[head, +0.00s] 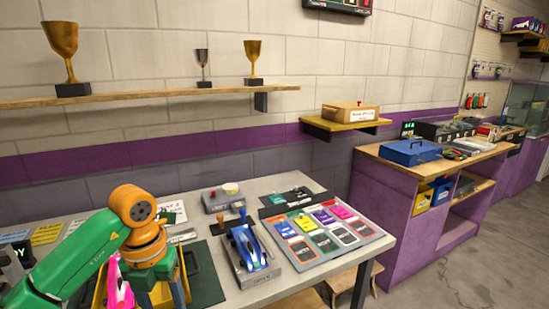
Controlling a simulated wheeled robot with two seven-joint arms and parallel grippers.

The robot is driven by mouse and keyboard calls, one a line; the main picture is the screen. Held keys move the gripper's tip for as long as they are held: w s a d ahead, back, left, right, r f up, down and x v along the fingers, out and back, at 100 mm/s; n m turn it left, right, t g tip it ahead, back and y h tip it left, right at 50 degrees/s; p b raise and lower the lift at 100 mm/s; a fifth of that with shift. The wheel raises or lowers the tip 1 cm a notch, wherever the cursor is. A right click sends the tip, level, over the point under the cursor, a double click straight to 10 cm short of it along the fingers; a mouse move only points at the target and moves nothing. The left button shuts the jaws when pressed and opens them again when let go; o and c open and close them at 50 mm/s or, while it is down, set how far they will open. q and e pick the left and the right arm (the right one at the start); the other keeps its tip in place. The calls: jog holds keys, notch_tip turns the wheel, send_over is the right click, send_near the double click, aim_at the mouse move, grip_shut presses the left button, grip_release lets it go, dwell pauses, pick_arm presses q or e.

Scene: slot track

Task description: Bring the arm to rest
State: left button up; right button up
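My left arm, green with orange joints, comes in from the lower left over the near table. Its gripper (164,292) points down at the bottom edge of the head view. Its two grey-blue fingers stand apart, with yellow showing between them; their lower ends are cut off by the frame. A pink object (114,284) shows just left of the gripper, partly hidden by my arm. No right gripper is in view.
On the grey table (290,288), a blue car (249,247) sits on a grey stand. Right of it lies a mat (362,232) with coloured cards. A yellow tray (98,292) is partly behind my arm. A purple workbench (392,200) with a blue toolbox (410,152) stands at right.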

pick_arm(q)
jog(key=w+d+f+n+h, duration=0.1)
jog(key=d+f+h, duration=0.2)
jog(key=d+h, duration=0.55)
jog(key=d+f+n+h, duration=0.2)
jog(key=d+f+h, duration=0.25)
jog(key=d, duration=0.65)
jog(key=w+a+f+n+t, duration=0.3)
jog(key=w+f+n+t, duration=0.4)
jog(key=n+t, duration=0.4)
jog(key=s+a+f+n+y, duration=0.3)
jog(key=s+a+f+n, duration=0.15)
jog(key=f, duration=0.35)
jog(key=s+a+f+n+g+y, duration=0.1)
jog(key=s+a+f+n+y, duration=0.3)
jog(key=f, duration=0.3)
jog(key=s+a+f+n+y, duration=0.3)
jog(key=s+f+n, duration=0.2)
jog(key=f, duration=0.3)
jog(key=s+a+f+n+g+y, duration=0.1)
jog(key=s+f+g, duration=0.3)
jog(key=s, duration=1)
jog(key=s+a+f+n+g+y, duration=0.2)
jog(key=s+f+n+g, duration=0.2)
jog(key=s, duration=1)
notch_tip(320, 180, down, 3)
jog(key=shift+a+g, duration=0.35)
jog(key=shift+g, duration=0.15)
jog(key=shift+n, duration=0.25)
